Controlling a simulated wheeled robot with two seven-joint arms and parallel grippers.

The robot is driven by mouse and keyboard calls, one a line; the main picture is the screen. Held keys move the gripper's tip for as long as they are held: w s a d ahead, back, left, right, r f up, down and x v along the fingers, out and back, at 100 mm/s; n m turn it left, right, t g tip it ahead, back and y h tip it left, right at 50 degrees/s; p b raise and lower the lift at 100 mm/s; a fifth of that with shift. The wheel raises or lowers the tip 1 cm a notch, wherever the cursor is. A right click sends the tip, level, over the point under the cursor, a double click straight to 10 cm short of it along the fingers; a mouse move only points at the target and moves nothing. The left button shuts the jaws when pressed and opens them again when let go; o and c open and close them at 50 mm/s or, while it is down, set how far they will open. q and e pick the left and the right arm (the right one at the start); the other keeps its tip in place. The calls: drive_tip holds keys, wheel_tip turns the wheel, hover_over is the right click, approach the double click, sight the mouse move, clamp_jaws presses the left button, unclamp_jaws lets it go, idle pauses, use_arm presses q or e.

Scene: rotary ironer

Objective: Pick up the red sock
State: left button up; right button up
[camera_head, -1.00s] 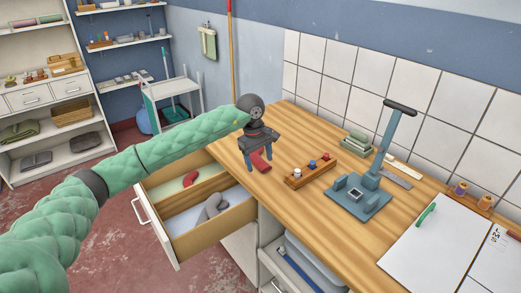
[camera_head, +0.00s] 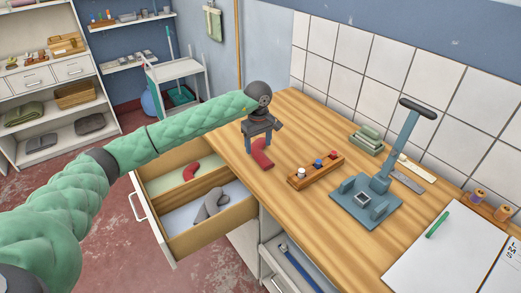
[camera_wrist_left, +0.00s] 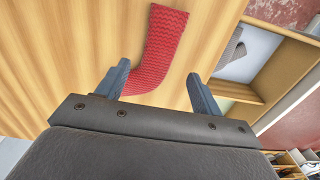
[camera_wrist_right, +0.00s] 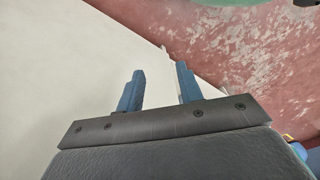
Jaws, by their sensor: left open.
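A red sock (camera_head: 263,154) lies on the wooden worktop near its left edge, by the open drawer. My left gripper (camera_head: 263,138) is over the worktop at the sock, pointing down with its fingers apart. In the left wrist view the ribbed red sock (camera_wrist_left: 162,48) reaches from ahead of the fingers to the left fingertip. Part of it lies in the gap of my left gripper (camera_wrist_left: 159,70), which is open and grips nothing. My right gripper (camera_wrist_right: 160,68) shows only in its own wrist view, with its fingers apart and nothing between them.
The open drawer (camera_head: 207,228) holds another red item (camera_head: 191,172) and a grey sock-like item (camera_head: 211,204) in separate compartments. A wooden block with coloured knobs (camera_head: 316,171) and a blue-grey stand (camera_head: 366,203) are right of the sock. A pale surface is beside my right gripper.

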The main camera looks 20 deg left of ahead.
sight(259, 154)
use_arm(q)
drive_tip(key=f+p, duration=0.1)
drive_tip(key=f, duration=0.1)
drive_tip(key=shift+d+f+p, duration=0.2)
drive_tip(key=shift+f+p, duration=0.2)
drive_tip(key=shift+f, duration=0.7)
use_arm(e)
wheel_tip(259, 154, down, 6)
drive_tip(key=s+d, duration=0.1)
drive_tip(key=d, duration=0.1)
drive_tip(key=shift+s+t, duration=0.25)
drive_tip(key=shift+t, duration=0.05)
drive_tip(key=shift+r, duration=0.1)
use_arm(q)
drive_tip(key=shift+c, duration=0.5)
drive_tip(key=c, duration=1)
